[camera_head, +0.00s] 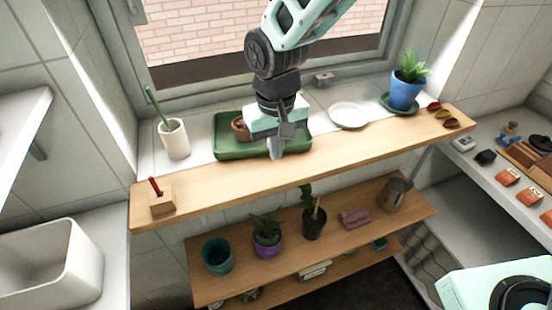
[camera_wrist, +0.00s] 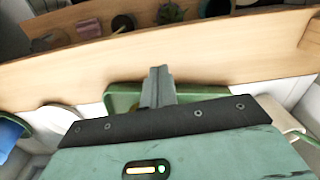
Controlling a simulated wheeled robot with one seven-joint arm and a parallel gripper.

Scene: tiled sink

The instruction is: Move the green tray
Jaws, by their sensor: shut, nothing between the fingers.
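The green tray (camera_head: 228,149) sits on the window ledge, behind the wooden board, in the head view. A small terracotta pot (camera_head: 238,127) stands in it, partly behind my gripper. My gripper (camera_head: 276,152) points down over the tray's front right part, its fingers shut and empty. I cannot tell whether the fingertips touch the tray's front rim. In the wrist view the tray's rim (camera_wrist: 122,98) shows on both sides of the shut fingers (camera_wrist: 160,75), and my gripper's body hides most of the tray.
A white cup (camera_head: 174,140) with a green stick stands left of the tray. A white plate (camera_head: 348,115) and a blue plant pot (camera_head: 405,92) are to the right. A wooden block (camera_head: 160,203) with a red peg is on the board's left end. Lower shelves hold several pots.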

